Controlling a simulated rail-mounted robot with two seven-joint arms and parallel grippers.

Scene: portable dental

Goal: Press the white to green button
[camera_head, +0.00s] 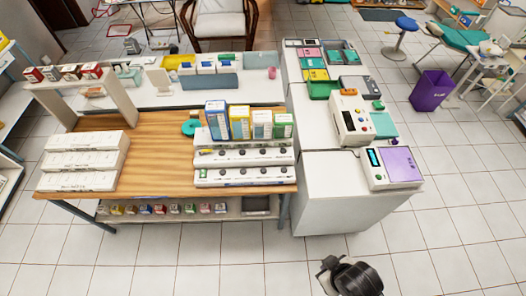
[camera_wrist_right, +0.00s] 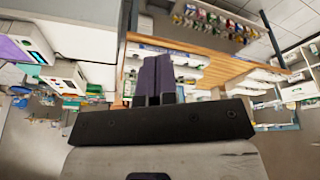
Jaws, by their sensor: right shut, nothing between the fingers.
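I cannot make out for certain which button is the white to green one. A white device with a purple panel (camera_head: 401,164) and a small green display sits at the front end of the white counter. A white device with small coloured buttons (camera_head: 350,121) stands behind it. Long white units with dark round knobs and a small green spot (camera_head: 243,176) sit at the right of the wooden table. My right gripper (camera_head: 329,264) is at the bottom of the head view, in front of the counter and apart from it. Its fingers (camera_wrist_right: 152,77) are shut and empty. My left gripper is not in view.
The wooden table (camera_head: 155,160) carries white boxes (camera_head: 85,160) at the left and upright coloured boxes (camera_head: 240,122) at the right. The white counter (camera_head: 335,205) stands right of it. A purple bin (camera_head: 431,90) is farther right. The tiled floor in front is clear.

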